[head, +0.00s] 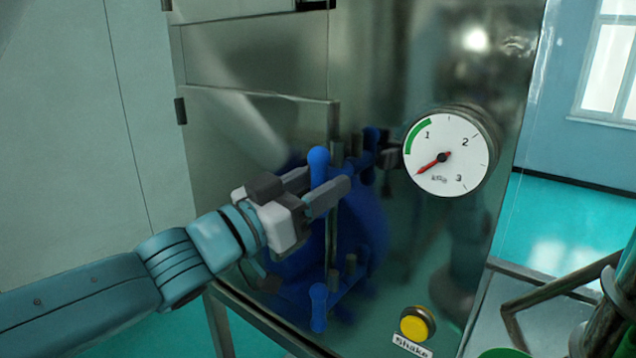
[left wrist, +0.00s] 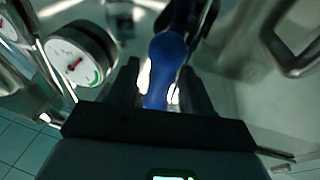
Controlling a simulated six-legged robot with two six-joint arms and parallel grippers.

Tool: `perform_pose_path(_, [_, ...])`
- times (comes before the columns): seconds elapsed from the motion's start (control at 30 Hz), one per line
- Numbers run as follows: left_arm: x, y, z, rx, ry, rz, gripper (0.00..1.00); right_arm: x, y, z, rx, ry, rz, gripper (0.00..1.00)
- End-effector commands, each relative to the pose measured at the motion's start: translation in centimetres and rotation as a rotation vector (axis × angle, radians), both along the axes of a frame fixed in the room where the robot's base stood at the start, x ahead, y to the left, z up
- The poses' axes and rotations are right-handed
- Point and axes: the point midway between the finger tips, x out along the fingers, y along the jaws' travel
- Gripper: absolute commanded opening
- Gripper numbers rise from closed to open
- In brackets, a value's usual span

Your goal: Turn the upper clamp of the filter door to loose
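The upper clamp of the filter door is a blue handle with a round ball end (head: 318,157), standing upright near the top of the blue round filter door (head: 362,235). My left gripper (head: 327,181) is at this clamp, with one finger on each side of the handle. In the left wrist view the blue ball handle (left wrist: 166,58) lies between the two fingers (left wrist: 160,88), with a visible gap to the right finger. The gripper hides part of the handle and door. The lower clamp (head: 318,305) is a similar blue handle below. My right gripper is not seen.
A round pressure gauge (head: 445,155) sticks out to the right of the upper clamp, also in the left wrist view (left wrist: 78,60). A yellow Shake button (head: 416,324) is low on the metal cabinet. A metal frame (head: 545,290) stands at the lower right.

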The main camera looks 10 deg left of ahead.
Motion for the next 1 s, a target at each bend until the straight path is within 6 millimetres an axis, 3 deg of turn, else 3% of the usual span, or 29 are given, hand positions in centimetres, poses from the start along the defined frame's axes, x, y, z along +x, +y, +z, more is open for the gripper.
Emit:
perform_pose_path(0.37, [-0.8, 0.8, -0.1, -0.002, -0.002, 0.003, 0.49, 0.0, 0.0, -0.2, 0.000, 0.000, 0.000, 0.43])
perform_pose_path(0.8, [-9.3, 7.2, -2.3, 0.000, -0.003, 0.008, 0.49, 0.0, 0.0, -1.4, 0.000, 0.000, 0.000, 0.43])
perform_pose_path(1.0, [-12.0, 9.2, -2.9, -0.001, -0.001, 0.005, 0.49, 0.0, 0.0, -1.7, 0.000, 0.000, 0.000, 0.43])
